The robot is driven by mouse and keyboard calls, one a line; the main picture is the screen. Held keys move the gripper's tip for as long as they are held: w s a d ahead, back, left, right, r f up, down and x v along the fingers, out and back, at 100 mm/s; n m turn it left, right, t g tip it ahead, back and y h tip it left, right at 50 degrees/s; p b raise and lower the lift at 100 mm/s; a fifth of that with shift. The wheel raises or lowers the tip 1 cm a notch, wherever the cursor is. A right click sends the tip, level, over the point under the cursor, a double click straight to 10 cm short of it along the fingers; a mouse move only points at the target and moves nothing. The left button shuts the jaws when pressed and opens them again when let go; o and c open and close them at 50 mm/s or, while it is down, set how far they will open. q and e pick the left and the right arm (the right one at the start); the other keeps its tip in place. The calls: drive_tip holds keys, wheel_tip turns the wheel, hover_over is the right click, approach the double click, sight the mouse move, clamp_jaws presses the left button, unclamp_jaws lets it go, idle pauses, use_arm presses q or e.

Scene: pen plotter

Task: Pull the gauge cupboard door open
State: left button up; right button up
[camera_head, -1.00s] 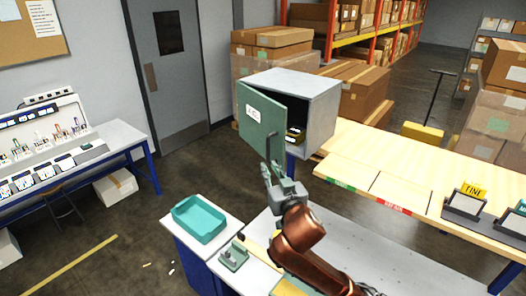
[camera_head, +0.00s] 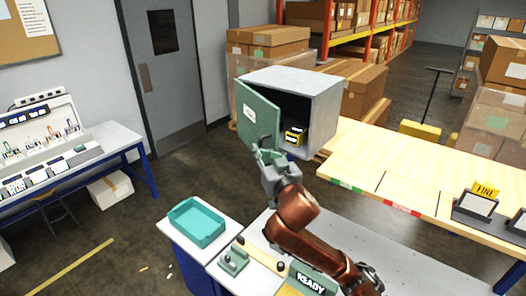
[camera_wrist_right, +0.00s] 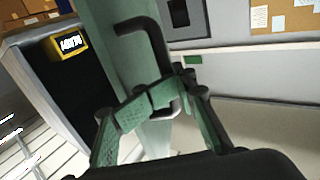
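The gauge cupboard (camera_head: 318,105) is a grey box at the end of the wooden bench. Its green door (camera_head: 256,108), with a white label, stands partly open, swung out to the left. A black-and-yellow gauge (camera_head: 294,136) sits inside; its lit face (camera_wrist_right: 70,42) also shows in the right wrist view. My right gripper (camera_head: 264,156) is at the door's dark bar handle (camera_wrist_right: 157,45). In the right wrist view the green finger pads (camera_wrist_right: 151,97) are closed around the handle's lower part. My left gripper is not in view.
A wooden bench (camera_head: 375,165) extends right of the cupboard. A teal tray (camera_head: 200,221) and a green READY sign (camera_head: 312,283) are on the near worktop. Stacked cartons (camera_head: 265,50) stand behind.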

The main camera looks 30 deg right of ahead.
drive_tip(key=shift+o, duration=0.8)
drive_tip(key=shift+w+f, duration=0.15)
drive_tip(key=shift+w, duration=0.05)
drive_tip(key=shift+s+d+f, duration=0.1)
drive_tip(key=shift+s+d, duration=0.05)
drive_tip(key=shift+d, duration=0.1)
clamp_jaws()
drive_tip(key=shift+a, duration=0.15)
drive_tip(key=shift+f, duration=0.1)
drive_tip(key=shift+c, duration=0.8)
unclamp_jaws()
drive_tip(key=shift+w, duration=0.3)
drive_tip(key=shift+f, duration=0.1)
